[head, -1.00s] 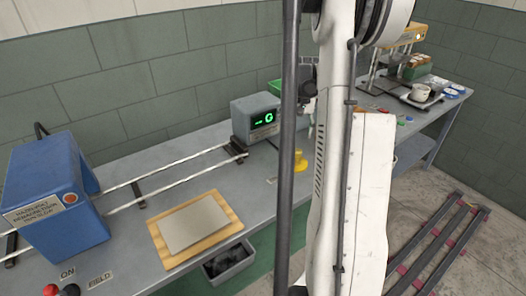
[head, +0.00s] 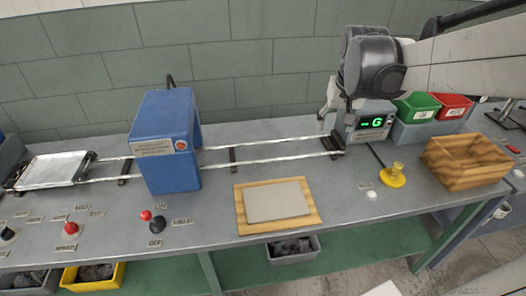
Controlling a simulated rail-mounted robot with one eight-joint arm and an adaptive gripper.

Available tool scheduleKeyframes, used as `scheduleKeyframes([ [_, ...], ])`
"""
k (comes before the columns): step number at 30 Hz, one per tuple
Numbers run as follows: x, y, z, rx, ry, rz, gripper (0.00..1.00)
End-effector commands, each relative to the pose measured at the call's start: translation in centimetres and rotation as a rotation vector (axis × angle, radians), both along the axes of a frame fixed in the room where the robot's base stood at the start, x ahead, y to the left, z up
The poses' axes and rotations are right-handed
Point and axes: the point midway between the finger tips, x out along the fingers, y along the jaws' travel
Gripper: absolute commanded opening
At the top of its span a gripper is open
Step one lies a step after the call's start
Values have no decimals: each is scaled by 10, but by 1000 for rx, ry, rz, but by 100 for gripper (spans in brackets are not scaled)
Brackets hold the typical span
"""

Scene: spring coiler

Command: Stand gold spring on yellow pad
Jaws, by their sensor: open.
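A round yellow pad (head: 386,180) sits on the bench, in front of the box with the green display. A short, upright gold-yellow piece (head: 397,168) stands at its middle. It is too small to tell whether this is the gold spring or part of the pad. No other gold spring can be made out. My gripper (head: 324,120) is at the end of the arm, pointing down, left of the display box and behind and left of the yellow pad. It is open, apart from the pad, and nothing shows between its fingers.
The display box (head: 374,122) stands close beside my gripper. Rails run left through a blue housing (head: 165,145) to a metal tray (head: 55,169). A wooden board with a grey plate (head: 277,200) lies front centre. A wooden box (head: 466,162) and green and red bins stand right.

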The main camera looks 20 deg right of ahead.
Motion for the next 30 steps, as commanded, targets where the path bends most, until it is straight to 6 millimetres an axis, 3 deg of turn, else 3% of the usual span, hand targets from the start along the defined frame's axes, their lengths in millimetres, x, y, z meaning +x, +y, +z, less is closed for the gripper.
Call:
scheduleKeyframes([
  [1,-7,22,4,-7,-19,35,47],
  [6,-30,80,11,-31,-86,137,47],
  [15,-80,163,5,-58,-208,313,47],
  [21,-105,195,-4,-63,-270,396,47],
  [30,-114,205,-8,-64,-295,425,47],
])
